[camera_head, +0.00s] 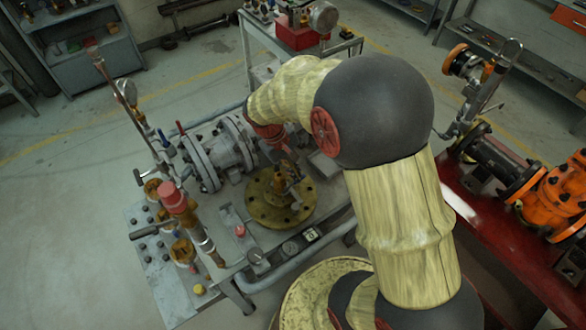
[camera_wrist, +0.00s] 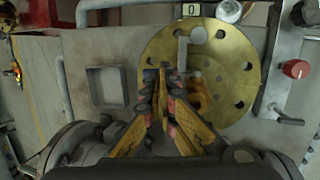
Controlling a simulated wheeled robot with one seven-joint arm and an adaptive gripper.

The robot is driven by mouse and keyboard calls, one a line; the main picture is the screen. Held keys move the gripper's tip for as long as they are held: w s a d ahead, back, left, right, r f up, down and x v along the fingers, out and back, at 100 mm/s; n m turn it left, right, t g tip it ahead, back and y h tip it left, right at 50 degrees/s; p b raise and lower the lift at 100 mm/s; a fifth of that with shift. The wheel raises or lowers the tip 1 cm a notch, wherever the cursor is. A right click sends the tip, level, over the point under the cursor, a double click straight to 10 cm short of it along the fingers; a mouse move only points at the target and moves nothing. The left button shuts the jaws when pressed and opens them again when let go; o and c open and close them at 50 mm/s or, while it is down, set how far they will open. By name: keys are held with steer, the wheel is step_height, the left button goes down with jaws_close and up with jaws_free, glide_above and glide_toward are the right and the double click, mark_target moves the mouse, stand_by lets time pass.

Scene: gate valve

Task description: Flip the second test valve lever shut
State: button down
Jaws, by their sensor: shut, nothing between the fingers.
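My gripper (camera_wrist: 165,75) is shut and empty in the wrist view, its fingertips in front of a round brass flange (camera_wrist: 240,75) with bolt holes. In the head view my gripper (camera_head: 287,180) is above the same brass flange (camera_head: 262,208), partly hidden by my arm. A dark lever handle (camera_head: 149,231) sticks out left below a red-capped fitting (camera_head: 172,195) on the bench's left side. Another dark handle (camera_head: 137,177) is farther back, and blue-handled parts (camera_head: 165,140) stand by the grey valve. I cannot tell which is the second test valve lever. My gripper is apart from these handles.
A grey flanged valve body (camera_head: 213,152) lies on the bench behind the brass flange. A plate with a red knob (camera_wrist: 296,68) is right of the flange in the wrist view. A red bench with an orange valve (camera_head: 560,195) stands at right. Floor at left is clear.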

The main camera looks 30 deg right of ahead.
stand_by(0.3)
steer(key=shift+w+d+f+p, duration=0.1)
steer(key=shift+d+f+p, duration=0.35)
steer(key=shift+d+f, duration=0.2)
steer(key=shift+r, duration=0.1)
steer(key=d+p+v, duration=0.1)
steer(key=p+v, duration=0.2)
steer(key=v, duration=0.4)
steer(key=d+r+p+v, duration=0.1)
steer(key=d+p+v, duration=0.15)
steer(key=v, duration=0.55)
steer(key=s+a+r+t+y+b, duration=0.1)
steer(key=s+a+r+t+b, duration=0.2)
steer(key=s+a, duration=0.3)
steer(key=s+a+r+t+y+b, duration=0.2)
steer(key=s+a+r, duration=0.4)
steer(key=s, duration=0.4)
steer(key=t+b, duration=0.1)
steer(key=t, duration=0.1)
steer(key=shift+s+m+t, duration=0.2)
steer(key=shift+m+t, duration=0.1)
steer(key=shift+m, duration=0.1)
